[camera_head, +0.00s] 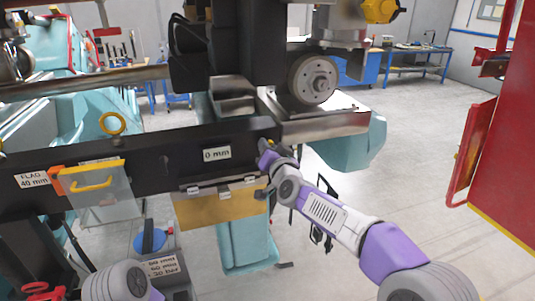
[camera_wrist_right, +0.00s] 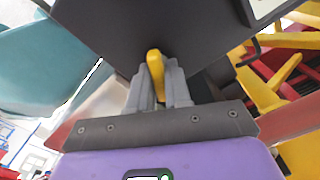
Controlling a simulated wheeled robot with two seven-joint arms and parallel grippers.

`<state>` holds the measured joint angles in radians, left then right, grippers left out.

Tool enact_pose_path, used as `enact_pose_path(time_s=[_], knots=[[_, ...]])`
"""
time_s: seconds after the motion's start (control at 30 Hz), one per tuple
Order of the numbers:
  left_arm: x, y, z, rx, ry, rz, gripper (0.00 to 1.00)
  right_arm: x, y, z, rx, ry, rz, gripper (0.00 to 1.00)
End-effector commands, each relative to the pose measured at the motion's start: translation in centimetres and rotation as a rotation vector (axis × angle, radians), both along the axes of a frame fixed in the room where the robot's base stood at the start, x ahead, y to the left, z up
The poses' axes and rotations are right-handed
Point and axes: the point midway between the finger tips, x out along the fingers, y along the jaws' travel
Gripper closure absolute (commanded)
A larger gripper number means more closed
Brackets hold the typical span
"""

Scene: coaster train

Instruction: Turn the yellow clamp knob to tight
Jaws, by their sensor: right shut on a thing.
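The yellow clamp knob (camera_wrist_right: 155,72) shows in the right wrist view as a narrow yellow piece between the two grey fingers, against a dark surface. My right gripper (camera_wrist_right: 160,88) is shut on it. In the head view my right gripper (camera_head: 265,155) is at the right end of a long black beam (camera_head: 150,150), just right of the "0 mm" label (camera_head: 217,154). The gripper hides most of the knob there, so its turn angle cannot be told. My left gripper is not in view.
A clear plate with a yellow handle (camera_head: 92,184) hangs on the beam beside a "FLAG 40 mm" label (camera_head: 34,180). A yellow ring (camera_head: 112,124) is above the beam. A wheel (camera_head: 312,80) is above right. A red cabinet (camera_head: 505,150) stands at right; floor between is clear.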

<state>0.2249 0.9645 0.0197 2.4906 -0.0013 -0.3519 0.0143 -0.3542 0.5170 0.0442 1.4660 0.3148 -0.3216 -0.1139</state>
Motion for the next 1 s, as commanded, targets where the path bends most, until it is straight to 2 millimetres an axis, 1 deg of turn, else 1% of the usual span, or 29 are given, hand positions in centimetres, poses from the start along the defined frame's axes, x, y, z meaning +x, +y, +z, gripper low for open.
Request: enact_pose_path(time_s=[0.03, 0.4, 0.7, 1.0], knots=[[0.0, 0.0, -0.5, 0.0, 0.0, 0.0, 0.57, 0.0, -0.1, -0.1, 0.045, 0.01, -0.002, 1.0], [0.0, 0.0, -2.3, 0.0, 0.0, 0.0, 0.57, 0.1, -0.2, -0.1, 0.381, 0.118, -0.001, 1.0], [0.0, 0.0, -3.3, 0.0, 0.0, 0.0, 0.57, 0.1, -0.3, -0.2, 0.647, 0.205, 0.0, 1.0], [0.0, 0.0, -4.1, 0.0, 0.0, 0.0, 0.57, 0.1, -0.3, -0.2, 0.861, 0.274, 0.0, 1.0]])
